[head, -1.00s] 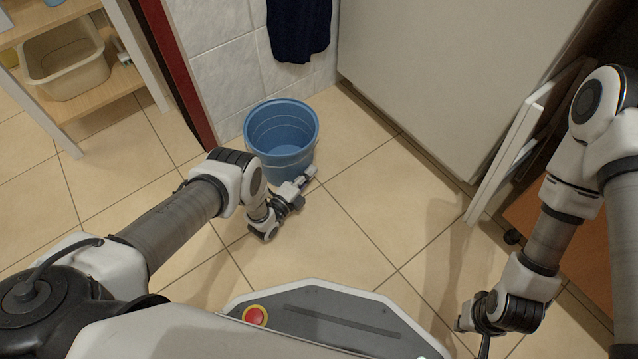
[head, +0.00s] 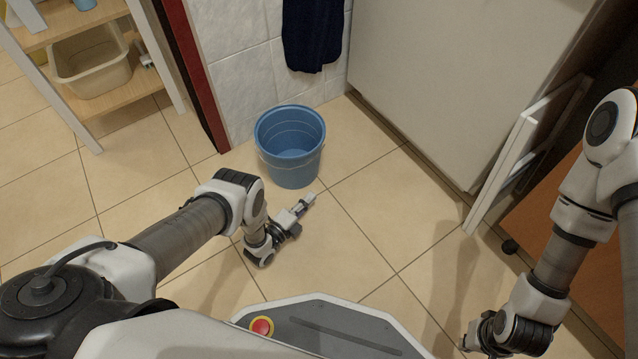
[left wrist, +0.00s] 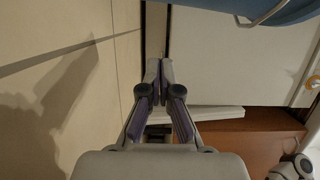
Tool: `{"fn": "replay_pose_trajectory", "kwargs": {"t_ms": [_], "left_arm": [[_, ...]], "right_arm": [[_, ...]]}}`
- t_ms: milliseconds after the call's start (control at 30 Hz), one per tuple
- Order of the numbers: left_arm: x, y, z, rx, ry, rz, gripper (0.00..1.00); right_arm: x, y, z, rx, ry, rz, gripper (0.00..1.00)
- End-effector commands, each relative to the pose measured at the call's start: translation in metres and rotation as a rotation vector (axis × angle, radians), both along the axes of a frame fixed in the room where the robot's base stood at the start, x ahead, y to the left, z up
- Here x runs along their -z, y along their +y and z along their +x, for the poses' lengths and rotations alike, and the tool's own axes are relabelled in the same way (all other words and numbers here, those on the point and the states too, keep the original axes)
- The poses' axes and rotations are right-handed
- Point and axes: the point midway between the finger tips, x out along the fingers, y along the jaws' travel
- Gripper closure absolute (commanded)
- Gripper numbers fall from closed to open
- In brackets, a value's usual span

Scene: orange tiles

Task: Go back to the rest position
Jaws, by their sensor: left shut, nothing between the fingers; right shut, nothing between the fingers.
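My left gripper (head: 307,200) is shut and empty. In the head view it is in front of the blue bucket, with floor tiles showing around it. In the left wrist view its two fingers (left wrist: 159,68) meet at the tips. My right gripper (head: 470,340) is at the lower right, low in the head view near the bottom edge. Its fingers are mostly hidden by its own wrist, and I see nothing held in it.
A blue bucket (head: 291,146) stands on the tiled floor by the tiled wall. A shelf holds a beige basin (head: 92,68) at upper left. A large pale cabinet (head: 450,70) and a leaning white panel (head: 508,160) are on the right. Floor between the arms is clear.

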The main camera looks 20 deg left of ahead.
Motion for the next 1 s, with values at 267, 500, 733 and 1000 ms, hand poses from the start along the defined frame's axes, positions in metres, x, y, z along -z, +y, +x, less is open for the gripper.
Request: {"fn": "replay_pose_trajectory", "kwargs": {"t_ms": [267, 500, 733, 1000], "left_arm": [[0.000, 0.011, -0.029, 0.000, 0.000, 0.000, 1.00], [0.000, 0.011, -0.029, -0.001, 0.005, -0.004, 1.00], [-0.016, 0.022, -0.029, -0.141, 0.426, -0.248, 1.00], [-0.101, 0.047, -0.159, -0.838, 1.234, -0.808, 1.00]], "right_arm": [[-0.014, 0.000, -0.001, -0.003, 0.004, 0.000, 1.00], [-0.014, 0.000, -0.001, -0.003, 0.004, 0.000, 1.00], [-0.035, 0.000, -0.002, -0.003, 0.004, 0.000, 1.00], [-0.067, 0.001, -0.002, -0.005, 0.005, 0.001, 1.00]]}}
